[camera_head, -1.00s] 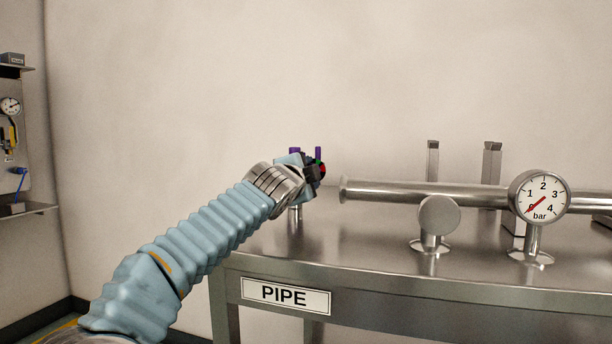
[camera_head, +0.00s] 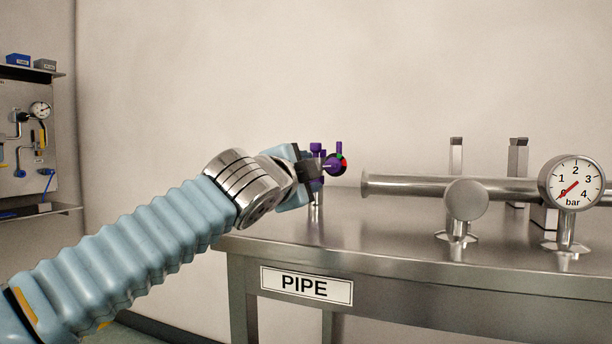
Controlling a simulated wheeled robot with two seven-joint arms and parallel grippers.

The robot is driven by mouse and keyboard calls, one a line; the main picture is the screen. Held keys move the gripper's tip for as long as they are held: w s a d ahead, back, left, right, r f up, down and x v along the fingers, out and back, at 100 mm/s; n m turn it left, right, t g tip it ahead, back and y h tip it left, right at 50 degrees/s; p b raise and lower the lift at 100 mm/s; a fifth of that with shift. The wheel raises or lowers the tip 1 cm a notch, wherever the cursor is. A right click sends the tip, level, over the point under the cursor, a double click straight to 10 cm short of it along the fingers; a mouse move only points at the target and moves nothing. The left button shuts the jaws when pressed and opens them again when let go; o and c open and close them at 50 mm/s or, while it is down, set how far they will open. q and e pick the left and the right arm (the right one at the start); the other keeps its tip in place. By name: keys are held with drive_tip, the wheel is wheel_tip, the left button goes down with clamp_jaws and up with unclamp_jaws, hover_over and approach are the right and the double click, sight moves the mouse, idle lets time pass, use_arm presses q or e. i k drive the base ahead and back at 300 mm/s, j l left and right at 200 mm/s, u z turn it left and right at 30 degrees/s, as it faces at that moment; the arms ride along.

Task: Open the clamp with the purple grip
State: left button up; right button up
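The clamp with the purple grip (camera_head: 338,150) stands at the left end of the steel table, on a short metal post. Purple parts and a dark round piece with red and green marks show; the rest is hidden behind my gripper. My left gripper (camera_head: 310,169) is at the clamp's left side, very close to it or touching it. Its fingers are dark and overlap the clamp, so I cannot tell whether they are open or shut. My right gripper is not in view.
The steel table (camera_head: 400,245) carries a PIPE label (camera_head: 306,285). A horizontal pipe (camera_head: 415,186) starts a little right of the clamp, with a gap between. A pressure gauge (camera_head: 571,183) stands at right. A tool panel (camera_head: 30,140) hangs on the far left wall.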

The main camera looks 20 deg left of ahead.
sight(320, 162)
drive_tip(key=k, duration=1)
